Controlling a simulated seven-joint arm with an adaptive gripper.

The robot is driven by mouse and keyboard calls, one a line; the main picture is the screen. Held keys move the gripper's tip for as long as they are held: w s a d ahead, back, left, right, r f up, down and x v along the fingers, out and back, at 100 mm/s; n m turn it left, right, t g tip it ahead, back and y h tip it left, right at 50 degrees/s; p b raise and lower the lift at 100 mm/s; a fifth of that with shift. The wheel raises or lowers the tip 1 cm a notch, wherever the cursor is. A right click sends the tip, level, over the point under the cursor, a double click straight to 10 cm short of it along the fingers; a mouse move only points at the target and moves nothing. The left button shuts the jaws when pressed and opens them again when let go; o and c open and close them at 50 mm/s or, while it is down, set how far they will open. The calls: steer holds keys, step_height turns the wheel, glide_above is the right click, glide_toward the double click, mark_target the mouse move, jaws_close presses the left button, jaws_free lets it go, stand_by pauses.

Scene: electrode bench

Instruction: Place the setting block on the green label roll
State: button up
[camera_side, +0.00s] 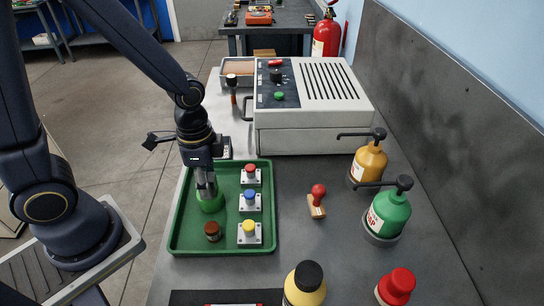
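The green label roll (210,204) stands in the left part of the green tray (179,238). My gripper (207,190) points down directly above it, with its fingertips at or just over the roll's top. The fingers look close together, but the view is too small to show whether anything is between them. I cannot pick out the setting block with certainty; it may be hidden at the fingers. At the tray's right side are three white square blocks with knobs: red (251,170), blue (250,195) and yellow (249,227).
A small brown jar (212,232) stands in the tray in front of the roll. A red-knobbed stamp (317,205) is right of the tray. Yellow (369,164) and green (388,213) pump bottles stand further right. A large white machine (310,105) is behind.

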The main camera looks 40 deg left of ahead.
steer(key=shift+o, duration=0.6)
steer(key=shift+r, duration=0.2)
steer(key=s+a+r+n+t, duration=0.2)
steer(key=r+n, duration=0.2)
steer(key=r, duration=0.5)
steer(key=s+a+r+n+t, duration=0.2)
steer(key=r+n, duration=0.3)
steer(key=r, duration=0.4)
steer(key=shift+s+a+t, duration=0.15)
steer(key=shift+s+t, duration=0.05)
steer(key=shift+t, duration=0.6)
